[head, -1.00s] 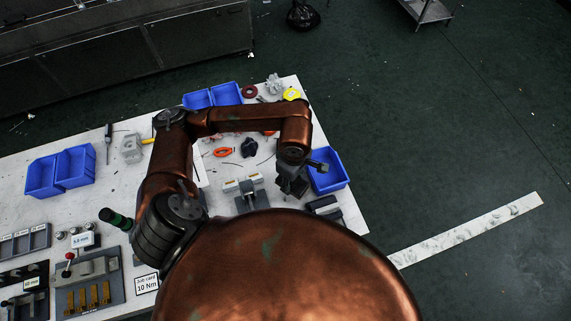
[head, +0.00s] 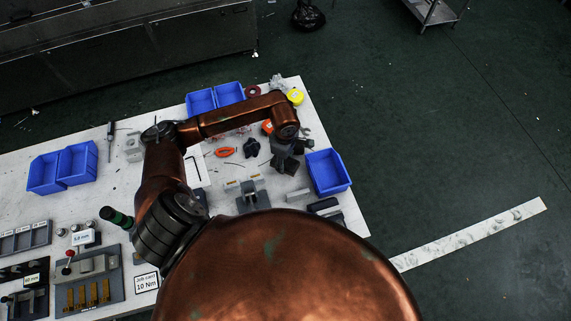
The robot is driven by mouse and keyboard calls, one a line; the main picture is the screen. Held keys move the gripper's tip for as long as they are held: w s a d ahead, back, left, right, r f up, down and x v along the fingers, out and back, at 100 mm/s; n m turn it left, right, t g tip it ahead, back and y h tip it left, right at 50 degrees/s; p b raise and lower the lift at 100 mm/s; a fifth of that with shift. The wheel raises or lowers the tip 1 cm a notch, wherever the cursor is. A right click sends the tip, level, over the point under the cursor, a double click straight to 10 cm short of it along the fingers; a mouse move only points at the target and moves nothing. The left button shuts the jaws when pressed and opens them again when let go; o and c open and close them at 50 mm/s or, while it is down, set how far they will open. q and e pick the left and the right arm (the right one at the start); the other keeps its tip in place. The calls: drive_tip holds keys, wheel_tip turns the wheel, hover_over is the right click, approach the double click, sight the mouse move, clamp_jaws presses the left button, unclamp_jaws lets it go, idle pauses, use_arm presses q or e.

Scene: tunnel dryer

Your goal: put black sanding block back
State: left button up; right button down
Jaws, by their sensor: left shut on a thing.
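My left arm reaches over the white workbench (head: 112,170) from the left. Its gripper (head: 285,162) points down over the right part of the bench, left of the blue bin (head: 328,172). The gripper is shut on a dark thing that I take to be the black sanding block; wrist and fingers hide most of it, and its outline blends with them. My right gripper is not in view.
A black knob-like part (head: 251,147) and an orange tool (head: 225,152) lie left of the gripper. A grey fixture (head: 250,200) and a dark block-like item (head: 324,205) stand nearer me. A yellow tape roll (head: 296,97) lies at the back edge.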

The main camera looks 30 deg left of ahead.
sight(285, 164)
use_arm(q)
drive_tip(key=shift+w+a+f, duration=0.2)
drive_tip(key=shift+f, duration=0.2)
wheel_tip(285, 164, down, 3)
drive_tip(key=shift+w+a+f, duration=0.1)
drive_tip(key=shift+w+f, duration=0.05)
drive_tip(key=shift+f, duration=0.2)
drive_tip(key=o, duration=0.8)
drive_tip(key=shift+c, duration=0.2)
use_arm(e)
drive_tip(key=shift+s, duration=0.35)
